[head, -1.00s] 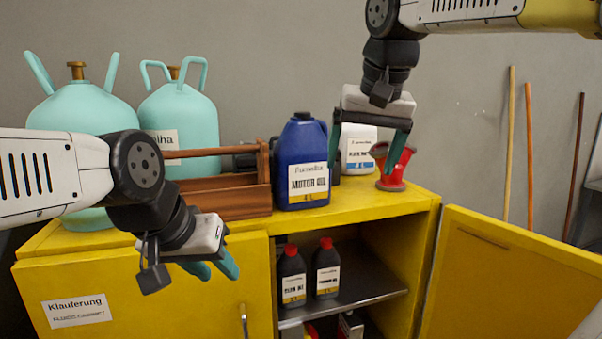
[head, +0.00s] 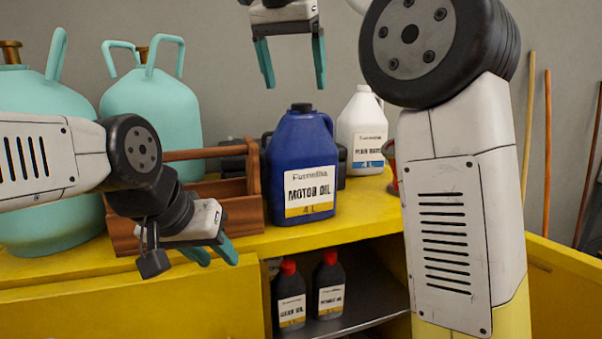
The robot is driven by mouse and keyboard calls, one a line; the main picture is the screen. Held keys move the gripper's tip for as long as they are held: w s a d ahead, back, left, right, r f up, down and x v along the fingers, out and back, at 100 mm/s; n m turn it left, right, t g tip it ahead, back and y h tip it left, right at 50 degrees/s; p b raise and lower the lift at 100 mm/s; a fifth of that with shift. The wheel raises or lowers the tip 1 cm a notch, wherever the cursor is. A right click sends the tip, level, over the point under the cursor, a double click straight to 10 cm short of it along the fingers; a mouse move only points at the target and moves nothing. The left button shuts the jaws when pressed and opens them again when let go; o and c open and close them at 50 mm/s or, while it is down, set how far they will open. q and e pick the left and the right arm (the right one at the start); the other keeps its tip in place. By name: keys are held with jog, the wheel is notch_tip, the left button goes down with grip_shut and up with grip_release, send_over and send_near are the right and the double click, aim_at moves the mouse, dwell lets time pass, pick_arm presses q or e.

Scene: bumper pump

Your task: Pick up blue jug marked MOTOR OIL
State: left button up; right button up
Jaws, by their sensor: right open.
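The blue jug marked MOTOR OIL (head: 301,160) stands upright on top of the yellow cabinet (head: 350,226), with its label facing me and its handle at the right. My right gripper (head: 292,82) is open and empty above the jug, its fingers pointing down and apart from it. My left gripper (head: 219,256) hangs at the cabinet's front edge, left of and lower than the jug. Its fingers are seen at an angle, with a gap between the tips and nothing in them.
A wooden tool carrier (head: 240,205) stands close left of the jug, with mint gas cylinders (head: 158,120) behind. A white jug (head: 362,128) stands behind right. A red object (head: 392,168) is partly hidden by my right arm. Dark bottles (head: 330,285) stand on the shelf below.

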aim_at(300, 111)
jog(key=shift+w+f, duration=0.2)
jog(key=shift+w, duration=0.05)
jog(key=shift+w+f, duration=0.15)
jog(key=shift+f, duration=0.2)
jog(key=shift+s+x, duration=0.15)
jog(key=shift+x, duration=1.45)
jog(key=shift+s+x, duration=0.15)
jog(key=shift+x, duration=1.5)
jog(key=shift+f, duration=0.1)
jog(key=shift+c, duration=0.5)
